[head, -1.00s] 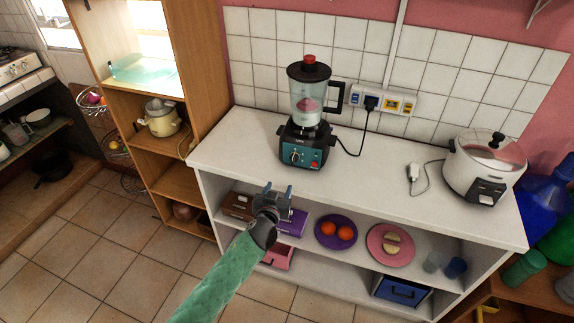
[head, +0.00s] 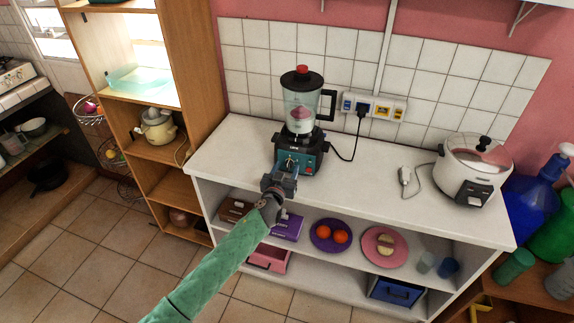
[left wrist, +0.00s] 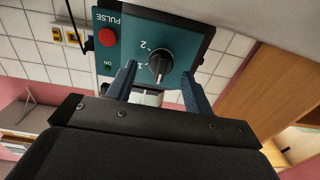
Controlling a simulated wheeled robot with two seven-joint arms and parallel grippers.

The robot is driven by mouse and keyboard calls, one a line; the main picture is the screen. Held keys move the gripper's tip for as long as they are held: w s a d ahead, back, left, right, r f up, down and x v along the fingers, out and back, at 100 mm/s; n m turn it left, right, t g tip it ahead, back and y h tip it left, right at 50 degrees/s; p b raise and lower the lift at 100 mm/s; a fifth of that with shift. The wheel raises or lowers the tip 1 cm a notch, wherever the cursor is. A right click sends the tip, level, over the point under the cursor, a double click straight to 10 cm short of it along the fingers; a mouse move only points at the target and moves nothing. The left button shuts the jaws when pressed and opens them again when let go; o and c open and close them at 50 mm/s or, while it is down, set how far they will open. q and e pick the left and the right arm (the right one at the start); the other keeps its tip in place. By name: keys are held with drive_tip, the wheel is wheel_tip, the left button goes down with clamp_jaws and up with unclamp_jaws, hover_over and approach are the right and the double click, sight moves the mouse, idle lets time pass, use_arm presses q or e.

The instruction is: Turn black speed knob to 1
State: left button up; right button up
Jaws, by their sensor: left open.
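The blender (head: 302,110) stands upright on the white counter, with a teal front panel on its dark base. Its black speed knob (left wrist: 160,66) shows in the left wrist view, which sees the panel upside down. Marks "2" and what looks like "1" are beside the knob; I cannot tell its exact setting. A red button (left wrist: 107,37) and the word PULSE are on the same panel. My left gripper (head: 281,173) is open and empty, close in front of the panel. In the wrist view its blue fingers (left wrist: 157,90) appear on either side of the knob, without visible contact. My right gripper is out of view.
A black cord runs from the blender to the wall socket strip (head: 373,106). A white rice cooker (head: 470,178) stands at the counter's right. The shelf below holds a purple plate with oranges (head: 331,235) and a pink plate (head: 384,262).

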use_arm(q)
drive_tip(key=shift+w+d, duration=0.2)
drive_tip(key=shift+w, duration=0.5)
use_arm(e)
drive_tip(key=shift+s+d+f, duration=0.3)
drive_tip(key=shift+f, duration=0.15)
use_arm(q)
drive_tip(key=c, duration=1)
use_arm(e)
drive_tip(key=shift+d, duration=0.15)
